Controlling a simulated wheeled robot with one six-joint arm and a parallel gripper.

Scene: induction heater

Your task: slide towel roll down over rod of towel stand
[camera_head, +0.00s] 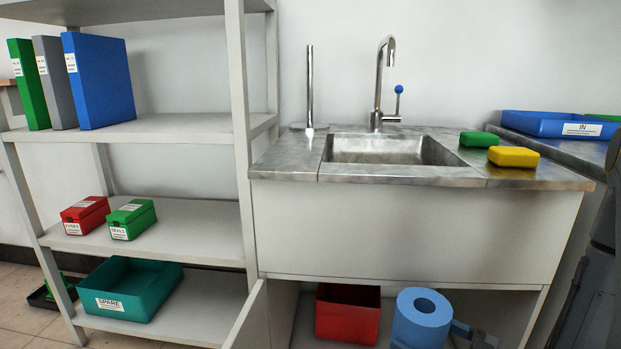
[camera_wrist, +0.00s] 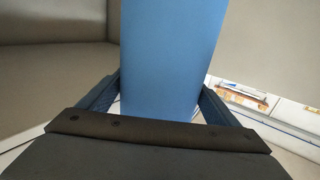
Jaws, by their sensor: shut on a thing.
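The blue towel roll (camera_head: 423,325) is upright at the open cabinet under the sink, with its round core hole facing up. My gripper (camera_head: 455,330) reaches it from the right and is shut on it. In the wrist view the roll (camera_wrist: 168,50) stands between the two fingers of my gripper (camera_wrist: 160,92). The roll's lower end is cut off in the head view, so I cannot tell whether it touches the cabinet floor. The towel stand (camera_head: 310,90) is a metal upright rod on a flat base, on the counter left of the sink basin. Its rod is bare.
A red bin (camera_head: 347,315) stands just left of the roll. The open cabinet door (camera_head: 247,322) is at the left, and the counter front (camera_head: 410,228) is above. The faucet (camera_head: 380,85) rises behind the basin. Green (camera_head: 479,139) and yellow (camera_head: 513,157) sponges lie right of it.

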